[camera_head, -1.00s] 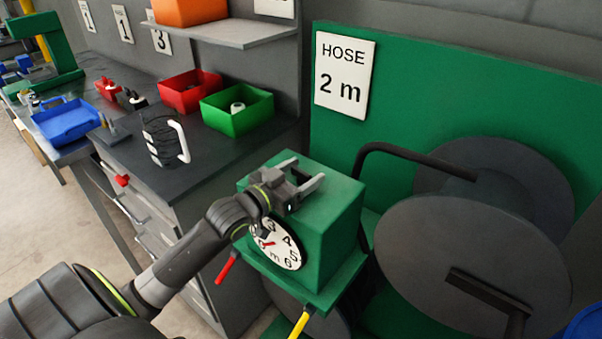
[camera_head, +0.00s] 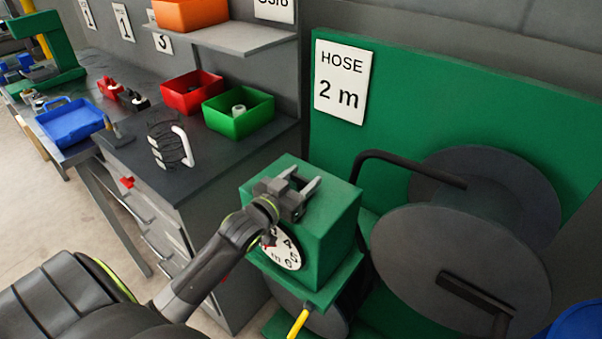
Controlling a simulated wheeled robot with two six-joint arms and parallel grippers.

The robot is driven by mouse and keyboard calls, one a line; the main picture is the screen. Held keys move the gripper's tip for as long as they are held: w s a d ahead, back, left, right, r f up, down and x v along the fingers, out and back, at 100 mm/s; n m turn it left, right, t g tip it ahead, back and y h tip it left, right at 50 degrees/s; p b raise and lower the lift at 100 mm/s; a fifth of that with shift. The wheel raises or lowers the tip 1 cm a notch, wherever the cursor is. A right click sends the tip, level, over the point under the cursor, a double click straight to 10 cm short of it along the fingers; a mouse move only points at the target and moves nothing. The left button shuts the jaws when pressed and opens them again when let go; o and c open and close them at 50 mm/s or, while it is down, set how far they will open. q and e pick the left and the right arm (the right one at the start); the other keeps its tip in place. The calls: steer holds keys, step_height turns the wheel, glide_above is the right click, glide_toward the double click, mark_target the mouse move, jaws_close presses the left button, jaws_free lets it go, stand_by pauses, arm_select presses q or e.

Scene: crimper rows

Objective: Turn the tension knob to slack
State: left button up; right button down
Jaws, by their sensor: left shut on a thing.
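A green metering box (camera_head: 333,222) with a white numbered dial (camera_head: 288,256) on its front stands beside the hose reel. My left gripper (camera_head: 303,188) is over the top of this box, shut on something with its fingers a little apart. What it holds is mostly hidden by the fingers and wrist; by its place it appears to be the tension knob. No knob marking such as slack can be read. My left wrist and forearm cover the dial's left part. My right gripper is not in view.
A large dark hose reel (camera_head: 460,262) stands right of the box. A yellow lever (camera_head: 299,324) sticks out below it. The workbench on the left carries a green bin (camera_head: 239,122), a red bin (camera_head: 190,100), a coil with a white handle (camera_head: 185,146) and a blue tray (camera_head: 70,132).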

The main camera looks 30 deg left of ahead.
arm_select(q)
steer(key=o, duration=1)
steer(key=s, duration=1.1)
steer(key=s+a, duration=0.1)
steer(key=s, duration=0.5)
steer(key=shift+s+b, duration=0.2)
steer(key=shift+b, duration=0.2)
steer(key=shift+a, duration=0.15)
